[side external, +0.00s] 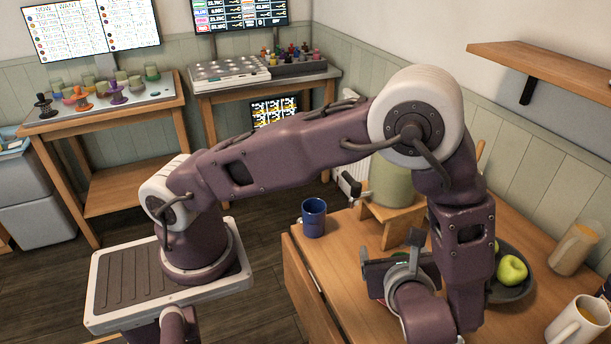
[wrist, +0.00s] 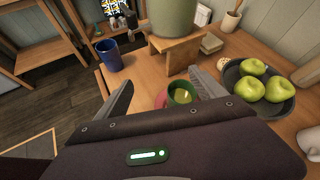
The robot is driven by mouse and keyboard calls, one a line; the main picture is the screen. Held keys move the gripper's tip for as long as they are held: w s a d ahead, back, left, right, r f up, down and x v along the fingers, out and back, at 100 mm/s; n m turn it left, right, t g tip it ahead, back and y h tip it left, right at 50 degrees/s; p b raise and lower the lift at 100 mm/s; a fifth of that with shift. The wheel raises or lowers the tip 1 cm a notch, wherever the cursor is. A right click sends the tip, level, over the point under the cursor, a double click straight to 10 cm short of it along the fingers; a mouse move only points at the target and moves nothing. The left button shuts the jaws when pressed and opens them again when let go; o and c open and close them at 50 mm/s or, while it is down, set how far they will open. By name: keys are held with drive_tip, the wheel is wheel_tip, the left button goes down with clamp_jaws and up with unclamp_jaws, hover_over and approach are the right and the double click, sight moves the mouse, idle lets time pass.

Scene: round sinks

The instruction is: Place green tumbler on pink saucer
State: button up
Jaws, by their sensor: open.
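The green tumbler (wrist: 181,94) is upright in the wrist view, beyond the gripper body and near the right finger. Its open top faces me, and its lower part is hidden by the gripper. The pink saucer (wrist: 161,99) shows as a small strip just left of the tumbler, mostly hidden. The tumbler overlaps the saucer in this view; I cannot tell whether it rests fully on it. My gripper (wrist: 160,77) is open, with its fingers wide apart and nothing held between them.
A dark plate (wrist: 284,105) with green apples stands to the right. A blue cup (side external: 314,217) stands near the table's left edge. A large green pot sits on a wooden stand (wrist: 178,55) behind. A cream mug (side external: 578,322) is at the front right. Bare wood lies left of the saucer.

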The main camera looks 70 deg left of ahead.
drive_tip(key=s+a+r+n+g+h, duration=0.1)
drive_tip(key=s+a+r+n+g, duration=0.15)
drive_tip(key=r+n, duration=0.2)
drive_tip(key=s+a+r+n+g+h, duration=0.1)
drive_tip(key=s+a+r+n, duration=0.15)
drive_tip(key=r, duration=0.35)
drive_tip(key=s+r+n+t+h, duration=0.3)
drive_tip(key=s+r+n+h, duration=0.5)
drive_tip(key=s+r+n, duration=0.3)
drive_tip(key=s+n, duration=0.2)
drive_tip(key=n, duration=0.1)
drive_tip(key=shift+r, duration=0.15)
